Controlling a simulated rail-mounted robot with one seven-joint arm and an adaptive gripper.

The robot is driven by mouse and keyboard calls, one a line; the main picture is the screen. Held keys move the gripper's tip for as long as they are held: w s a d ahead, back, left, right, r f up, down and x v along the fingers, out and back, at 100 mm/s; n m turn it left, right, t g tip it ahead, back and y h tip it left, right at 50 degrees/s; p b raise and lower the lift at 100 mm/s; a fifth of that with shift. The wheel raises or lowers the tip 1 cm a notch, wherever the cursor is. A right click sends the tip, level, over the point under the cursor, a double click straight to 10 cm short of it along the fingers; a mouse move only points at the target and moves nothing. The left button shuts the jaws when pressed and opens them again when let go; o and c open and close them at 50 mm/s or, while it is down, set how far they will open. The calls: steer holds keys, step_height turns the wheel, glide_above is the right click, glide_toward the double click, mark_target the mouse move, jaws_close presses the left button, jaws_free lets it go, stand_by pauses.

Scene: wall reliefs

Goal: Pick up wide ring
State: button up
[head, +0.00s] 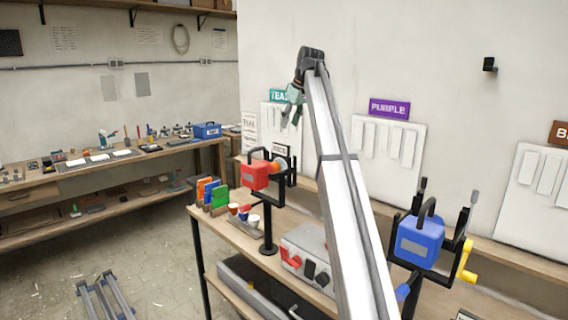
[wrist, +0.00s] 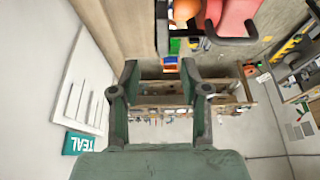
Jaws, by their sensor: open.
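I cannot make out a wide ring for certain in either view. My gripper (head: 290,116) is raised in front of the wall by the teal sign, above the red box. In the wrist view my gripper (wrist: 159,72) has its two green fingers spread apart with nothing between them. The red box (wrist: 232,14) and the orange part (wrist: 185,10) show at the top edge there, beyond the fingertips.
The table (head: 232,236) carries colored upright pieces (head: 212,195), small cups, a grey box (head: 308,257) and a blue box (head: 418,242) with a yellow crank. Panels with slats hang under the teal (head: 278,96) and purple (head: 389,108) signs. A coil (head: 180,39) hangs on the back wall.

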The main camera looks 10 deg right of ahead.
steer(key=p, duration=0.2)
glide_above(278, 154)
steer(key=d, duration=0.2)
steer(key=f, duration=0.7)
steer(key=shift+s+f, duration=0.35)
steer(key=shift+s, duration=0.05)
steer(key=x, duration=0.1)
steer(key=p+x, duration=0.2)
steer(key=x, duration=0.1)
steer(key=shift+s+a, duration=0.1)
steer(key=shift+a, duration=0.15)
steer(key=shift+f+p, duration=0.3)
steer(key=shift+f, duration=0.25)
jaws_close()
